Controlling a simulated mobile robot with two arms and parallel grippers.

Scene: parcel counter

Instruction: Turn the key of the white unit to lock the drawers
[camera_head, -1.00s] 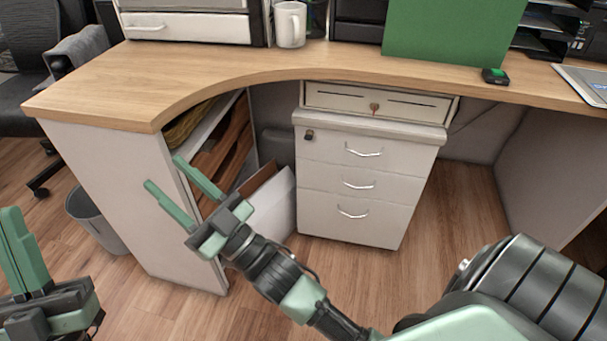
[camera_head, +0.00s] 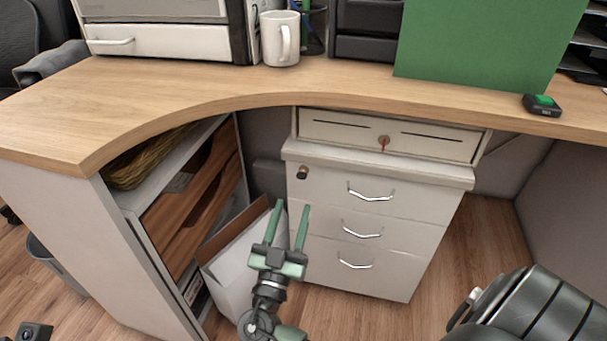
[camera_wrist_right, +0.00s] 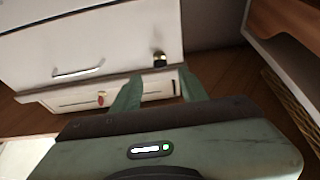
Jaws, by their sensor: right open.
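The white drawer unit (camera_head: 350,235) stands under the counter, and its drawers look closed. Its dark and brass-coloured key (camera_head: 302,173) sits at the upper left of its front, and it also shows in the right wrist view (camera_wrist_right: 160,60). My right gripper (camera_head: 292,206) is open and empty, its two green fingers pointing up just below the key in the head view. In the right wrist view the gripper (camera_wrist_right: 158,78) has the key beyond and between its fingertips, apart from them. Of my left arm, only a small dark part shows at the bottom-left corner; no fingers show.
A shallow drawer with a red-tagged key (camera_head: 384,142) sits above the unit, under the counter top (camera_head: 190,95). A white box (camera_head: 245,265) stands left of the unit, beside open shelves (camera_head: 185,200). A mug (camera_head: 281,38) stands on the counter.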

